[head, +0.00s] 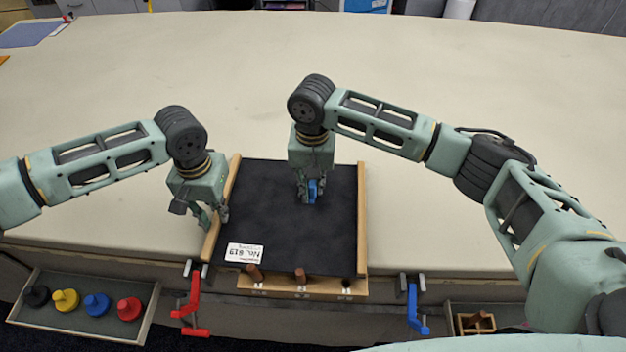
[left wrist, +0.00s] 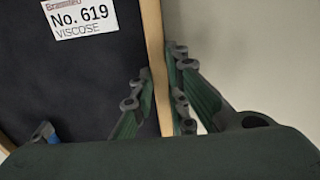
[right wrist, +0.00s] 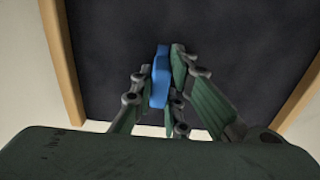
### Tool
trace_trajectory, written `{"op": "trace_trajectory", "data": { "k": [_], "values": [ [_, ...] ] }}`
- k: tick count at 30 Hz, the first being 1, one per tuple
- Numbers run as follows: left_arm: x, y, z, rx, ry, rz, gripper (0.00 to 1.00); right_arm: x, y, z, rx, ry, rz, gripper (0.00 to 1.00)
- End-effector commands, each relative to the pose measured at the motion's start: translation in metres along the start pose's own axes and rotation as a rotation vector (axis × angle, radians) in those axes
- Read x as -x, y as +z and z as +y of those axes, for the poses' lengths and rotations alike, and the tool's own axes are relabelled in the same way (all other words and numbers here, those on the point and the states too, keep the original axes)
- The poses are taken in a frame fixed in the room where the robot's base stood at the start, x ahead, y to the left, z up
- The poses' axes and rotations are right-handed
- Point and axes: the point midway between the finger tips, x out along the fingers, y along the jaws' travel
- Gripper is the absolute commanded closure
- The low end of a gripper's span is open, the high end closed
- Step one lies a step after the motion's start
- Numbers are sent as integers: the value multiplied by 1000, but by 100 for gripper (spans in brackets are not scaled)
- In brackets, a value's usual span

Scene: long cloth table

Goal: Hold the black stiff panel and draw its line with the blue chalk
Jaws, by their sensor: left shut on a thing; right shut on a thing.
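The black stiff panel (head: 265,200) lies on the table between two wooden side strips, with a white label reading "No. 619 VISCOSE" (left wrist: 80,18) near its front left corner. My left gripper (head: 215,218) is shut on the panel's left wooden edge (left wrist: 153,50); one finger is on each side of it. My right gripper (head: 310,190) is shut on the blue chalk (right wrist: 160,78) above the middle right of the panel. Whether the chalk's tip touches the panel is hidden. No drawn line can be made out on the black surface.
A wooden rack (head: 285,286) with brown pegs is at the table's front edge. A red clamp (head: 190,305) and a blue clamp (head: 414,308) hang there. A tray (head: 75,328) with coloured knobs is at lower left. The table behind the panel is clear.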

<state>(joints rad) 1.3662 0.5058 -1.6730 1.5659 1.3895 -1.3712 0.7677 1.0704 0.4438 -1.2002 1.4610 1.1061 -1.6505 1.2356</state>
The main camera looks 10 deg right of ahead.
Motion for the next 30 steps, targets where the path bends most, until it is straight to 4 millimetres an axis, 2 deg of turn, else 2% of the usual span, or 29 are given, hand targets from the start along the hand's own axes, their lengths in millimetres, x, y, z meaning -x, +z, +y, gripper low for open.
{"op": "trace_trajectory", "data": {
  "k": [9,30],
  "values": [
    [1,-1,0,0,0,2,100,0,16,0,2,2,-4,100],
    [1,-1,0,0,0,2,100,1,38,0,0,1,-1,100]
  ]
}}
